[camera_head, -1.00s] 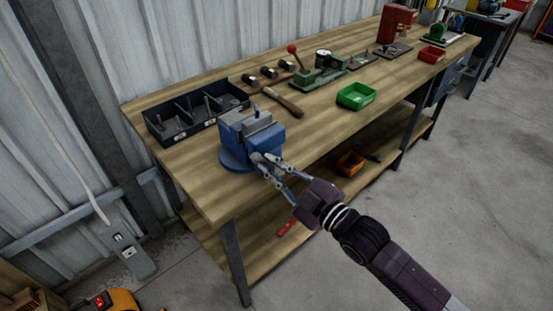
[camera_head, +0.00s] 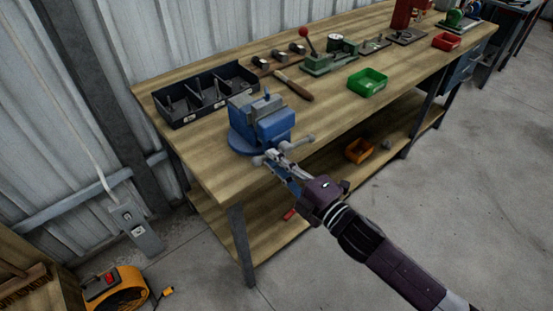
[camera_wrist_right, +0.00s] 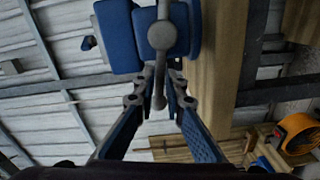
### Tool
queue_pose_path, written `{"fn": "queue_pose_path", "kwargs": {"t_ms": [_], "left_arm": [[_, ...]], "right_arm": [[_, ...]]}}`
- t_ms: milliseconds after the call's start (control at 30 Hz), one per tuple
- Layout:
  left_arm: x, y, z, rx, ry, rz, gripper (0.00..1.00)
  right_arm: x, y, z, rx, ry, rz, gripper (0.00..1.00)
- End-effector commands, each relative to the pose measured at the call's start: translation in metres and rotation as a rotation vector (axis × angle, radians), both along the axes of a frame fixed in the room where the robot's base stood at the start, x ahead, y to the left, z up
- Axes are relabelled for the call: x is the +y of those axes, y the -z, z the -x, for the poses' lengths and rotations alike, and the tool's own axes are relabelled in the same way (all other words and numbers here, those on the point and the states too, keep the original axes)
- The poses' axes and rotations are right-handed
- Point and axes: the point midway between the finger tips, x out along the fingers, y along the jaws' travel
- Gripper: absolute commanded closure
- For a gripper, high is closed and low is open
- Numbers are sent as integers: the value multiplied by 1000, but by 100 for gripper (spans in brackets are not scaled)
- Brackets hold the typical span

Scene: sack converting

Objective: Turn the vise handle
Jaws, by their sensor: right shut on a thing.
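The blue vise (camera_head: 262,122) stands on its round base near the front left corner of the wooden workbench. Its grey vise handle (camera_head: 301,142) is a bar with knobbed ends across the vise's front, tilted in the head view. My right gripper (camera_head: 277,157) is at the front of the vise, shut on the handle. In the wrist view, the handle (camera_wrist_right: 161,37) runs down from the round screw head, and its lower part lies between the fingers of the right gripper (camera_wrist_right: 160,82). My left gripper is not in view.
The workbench (camera_head: 215,160) carries a black divided tray (camera_head: 206,98), a hammer (camera_head: 293,85), a green bin (camera_head: 367,82) and a red bin (camera_head: 446,41). An orange bin (camera_head: 359,150) sits on the lower shelf. The floor in front is clear.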

Motion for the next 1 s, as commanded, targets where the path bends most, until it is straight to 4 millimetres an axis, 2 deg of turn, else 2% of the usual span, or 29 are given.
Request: {"fn": "queue_pose_path", "kwargs": {"t_ms": [433, 467, 600, 1000], "left_arm": [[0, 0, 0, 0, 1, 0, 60], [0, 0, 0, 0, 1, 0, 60], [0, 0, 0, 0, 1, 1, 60], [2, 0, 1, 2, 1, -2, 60]], "right_arm": [[0, -1, -1, -9, 1, 9, 100], [0, -1, -1, -9, 1, 9, 88], [0, -1, -1, -9, 1, 9, 73], [-3, 1, 5, -6, 0, 8, 72]]}}
